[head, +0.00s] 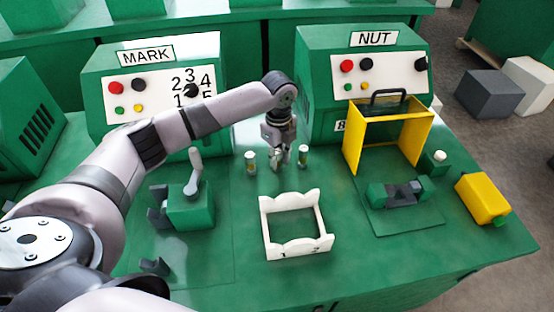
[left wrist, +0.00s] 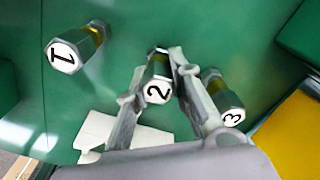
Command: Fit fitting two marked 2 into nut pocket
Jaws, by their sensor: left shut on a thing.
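My left gripper (head: 280,160) points down at the table between two small fittings. In the left wrist view its fingers (left wrist: 170,95) are shut on fitting two (left wrist: 158,88), whose white end is marked 2. Fitting one (left wrist: 68,52) stands to its left and fitting three (left wrist: 226,100) to its right; in the head view they are fitting one (head: 250,161) and fitting three (head: 303,155). Fitting two is mostly hidden by the gripper in the head view. The nut station (head: 372,66) stands at the back right, with a dark nut pocket block (head: 397,193) before it. My right gripper is not in view.
A yellow guard frame (head: 353,138) stands behind the pocket block. A white rack (head: 266,230) marked 1 and 2 sits at front middle. The mark station (head: 150,85) and a lever press (head: 190,206) are left. A yellow block (head: 482,198) lies at the right edge.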

